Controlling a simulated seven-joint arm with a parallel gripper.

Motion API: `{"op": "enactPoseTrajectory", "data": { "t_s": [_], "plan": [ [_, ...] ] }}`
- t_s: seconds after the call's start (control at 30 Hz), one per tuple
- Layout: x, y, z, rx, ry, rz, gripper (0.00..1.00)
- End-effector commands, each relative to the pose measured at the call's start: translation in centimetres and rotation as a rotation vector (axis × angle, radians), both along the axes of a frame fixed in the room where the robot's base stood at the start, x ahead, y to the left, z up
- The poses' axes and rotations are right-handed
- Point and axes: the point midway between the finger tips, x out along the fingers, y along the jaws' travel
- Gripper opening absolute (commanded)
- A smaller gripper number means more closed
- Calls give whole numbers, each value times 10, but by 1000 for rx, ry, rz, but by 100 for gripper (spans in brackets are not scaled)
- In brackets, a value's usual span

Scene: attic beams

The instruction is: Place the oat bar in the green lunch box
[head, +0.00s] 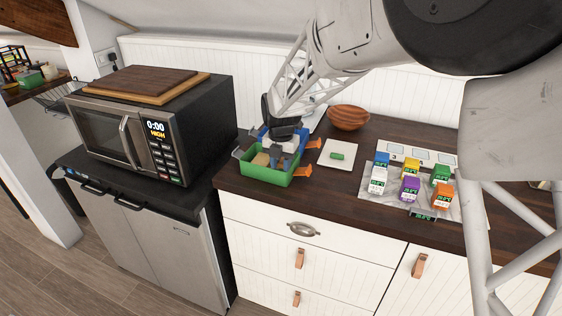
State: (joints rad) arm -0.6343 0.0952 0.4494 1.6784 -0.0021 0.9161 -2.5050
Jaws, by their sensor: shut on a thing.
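The green lunch box (268,174) stands open on the dark counter, near its left end beside the microwave. Orange clips show at its right side. A tan block (261,159) shows inside the box, left of the fingers. I cannot tell whether it is a separate food piece or part of the held thing.
Right of the box lies a white board (338,155) with a small green piece (337,156). A wooden bowl (348,117) stands behind it. Several coloured cartons (410,187) stand on a pale mat farther right. The microwave (150,130) bounds the left side.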

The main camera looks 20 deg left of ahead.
Motion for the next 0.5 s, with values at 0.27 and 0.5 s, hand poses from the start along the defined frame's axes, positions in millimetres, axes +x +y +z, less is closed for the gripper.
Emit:
{"op": "enactPoseTrajectory", "data": {
  "t_s": [0.27, 0.5],
  "plan": [
    [0, 0, -6, -1, 1, 0, 8],
    [-1, -1, -9, -3, 3, 0, 55]
  ]
}}
